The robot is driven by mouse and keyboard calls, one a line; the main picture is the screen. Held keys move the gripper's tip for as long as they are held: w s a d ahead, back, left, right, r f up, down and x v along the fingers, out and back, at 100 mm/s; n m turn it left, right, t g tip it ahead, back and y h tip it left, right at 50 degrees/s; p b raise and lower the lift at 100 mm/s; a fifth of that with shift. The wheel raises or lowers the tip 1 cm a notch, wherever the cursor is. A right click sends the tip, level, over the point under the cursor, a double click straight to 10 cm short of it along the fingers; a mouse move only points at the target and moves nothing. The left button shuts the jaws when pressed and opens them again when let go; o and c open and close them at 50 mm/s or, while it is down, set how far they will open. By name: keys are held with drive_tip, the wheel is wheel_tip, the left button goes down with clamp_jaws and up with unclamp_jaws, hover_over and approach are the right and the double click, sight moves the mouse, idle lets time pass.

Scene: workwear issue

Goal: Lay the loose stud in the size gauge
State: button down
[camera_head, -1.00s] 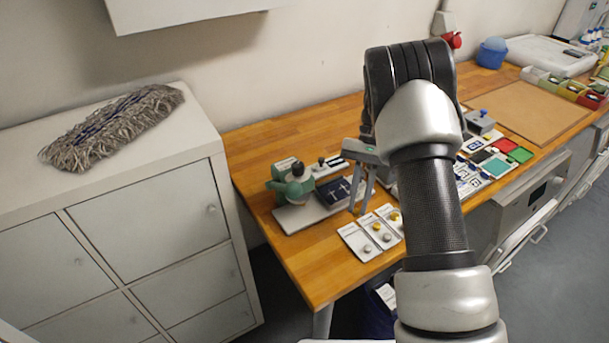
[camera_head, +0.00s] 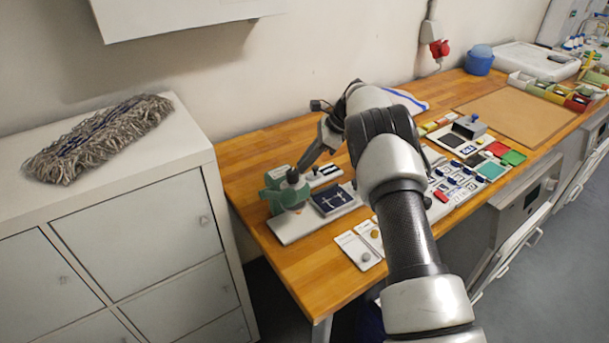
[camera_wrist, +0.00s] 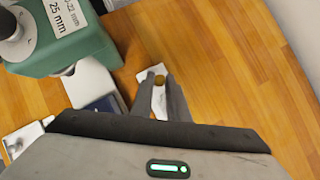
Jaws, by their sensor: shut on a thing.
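My gripper (camera_wrist: 160,84) points down with its fingers close together around a small round brass-coloured stud (camera_wrist: 159,78). The stud shows at the fingertips, over a narrow white piece (camera_wrist: 143,76) on or just above the wooden table. This piece may be the size gauge; I cannot tell for certain, nor whether the stud touches it. In the head view my gripper (camera_head: 301,169) is beside the green press, near a white strip with dark marks (camera_head: 324,174). The stud is too small to make out there.
The green press (camera_wrist: 62,35), labelled 25 mm, stands close on the left of my gripper. A dark pad with pale lines (camera_head: 332,199) lies beside it. White cards with studs (camera_head: 357,250) lie at the front edge. Bare wood (camera_wrist: 245,75) is to the right in the wrist view.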

sight(305, 174)
drive_tip(key=shift+f, duration=2.15)
drive_tip(key=shift+f, duration=0.15)
drive_tip(key=c, duration=1.7)
unclamp_jaws()
